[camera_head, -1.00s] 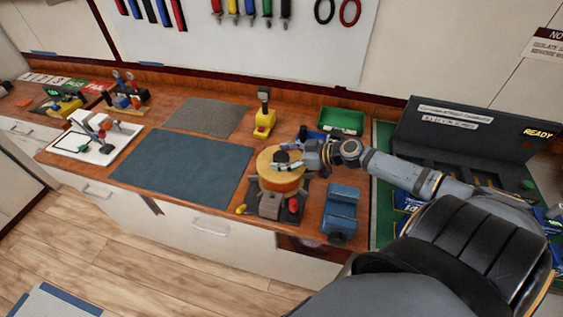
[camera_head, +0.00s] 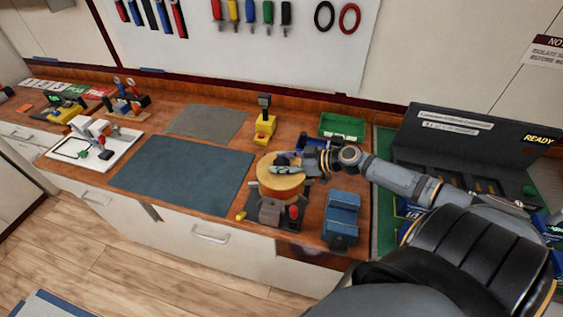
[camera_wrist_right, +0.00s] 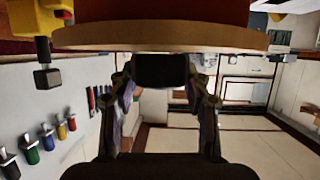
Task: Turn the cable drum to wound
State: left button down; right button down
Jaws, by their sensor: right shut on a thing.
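The cable drum (camera_head: 272,187) shows a round, wood-coloured top flange and sits on a dark stand near the bench's front edge. My right gripper (camera_head: 282,168) is over the drum's top, reaching in from the right. In the right wrist view the drum's flange (camera_wrist_right: 160,38) spans the top of the picture. There my right gripper (camera_wrist_right: 162,75) is shut on a dark handle (camera_wrist_right: 160,70) next to the flange. My gripper hides part of the drum's top, and I see no wound or unwound mark. My left gripper is not in view.
A blue vise-like block (camera_head: 341,217) stands right of the drum. A yellow device (camera_head: 264,127) and a green bin (camera_head: 341,128) stand behind. A blue mat (camera_head: 183,172) lies left. A dark open case (camera_head: 470,145) reading READY is at right.

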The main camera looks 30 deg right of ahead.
jog(key=shift+n+g+y, duration=0.3)
jog(key=shift+n+y, duration=0.1)
jog(key=c, duration=0.6)
grip_release()
jog(key=shift+f, duration=0.1)
